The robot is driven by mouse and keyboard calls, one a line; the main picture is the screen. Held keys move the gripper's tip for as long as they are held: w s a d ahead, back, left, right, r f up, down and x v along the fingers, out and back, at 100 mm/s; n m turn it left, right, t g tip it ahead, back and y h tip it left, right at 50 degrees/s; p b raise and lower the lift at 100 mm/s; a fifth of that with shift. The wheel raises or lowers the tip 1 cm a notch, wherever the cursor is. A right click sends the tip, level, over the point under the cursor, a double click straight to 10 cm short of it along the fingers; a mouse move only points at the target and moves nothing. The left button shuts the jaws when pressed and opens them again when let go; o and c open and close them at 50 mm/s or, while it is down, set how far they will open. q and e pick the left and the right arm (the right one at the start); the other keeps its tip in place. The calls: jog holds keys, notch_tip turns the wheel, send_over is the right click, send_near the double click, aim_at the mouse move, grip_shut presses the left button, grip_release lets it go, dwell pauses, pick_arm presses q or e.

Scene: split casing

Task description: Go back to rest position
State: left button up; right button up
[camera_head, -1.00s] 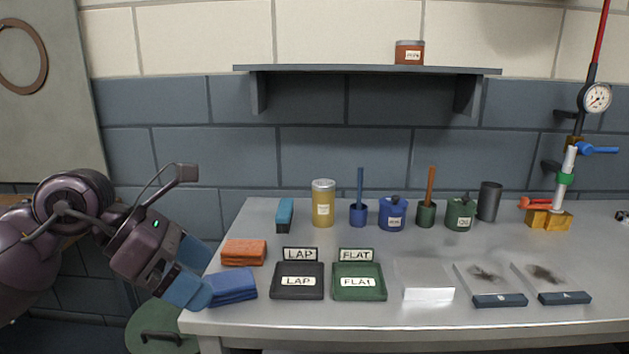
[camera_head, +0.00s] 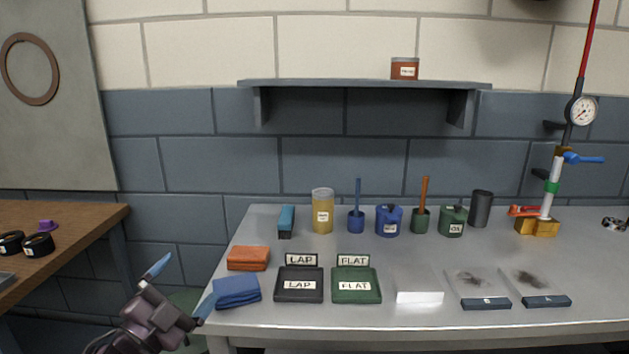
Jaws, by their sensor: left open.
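My left gripper (camera_head: 180,289) is at the lower left, in front of the gap between the wooden table and the grey bench. Its two blue fingers are spread apart with nothing between them. The right-hand finger shows close to the folded blue cloth (camera_head: 237,291) at the bench's left corner; I cannot tell whether they touch. My right gripper is not in view.
The grey bench (camera_head: 410,318) holds an orange cloth (camera_head: 248,258), a black LAP tray (camera_head: 299,298), a green FLAT tray (camera_head: 356,298), pots and a gauge stand (camera_head: 537,226). A wooden table (camera_head: 75,217) stands at the left.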

pick_arm(q)
jog(key=s+a+f+n+g+y+p, duration=0.1)
jog(key=s+a+f+n+g+y, duration=0.15)
jog(key=s+f+n, duration=0.45)
jog(key=s+a+f+n+g+y+p, duration=0.1)
jog(key=s+a+f+n+g+y, duration=0.2)
jog(key=f, duration=0.8)
jog(key=s+f+n+g+y+p, duration=0.1)
jog(key=s+f, duration=0.4)
jog(key=s, duration=0.5)
jog(key=s+f+n+g+y+p, duration=0.1)
jog(key=s+f, duration=0.4)
jog(key=s, duration=0.5)
jog(key=shift+f+n+g+y, duration=0.15)
jog(key=shift+n+g+y, duration=0.45)
jog(key=shift+n, duration=0.4)
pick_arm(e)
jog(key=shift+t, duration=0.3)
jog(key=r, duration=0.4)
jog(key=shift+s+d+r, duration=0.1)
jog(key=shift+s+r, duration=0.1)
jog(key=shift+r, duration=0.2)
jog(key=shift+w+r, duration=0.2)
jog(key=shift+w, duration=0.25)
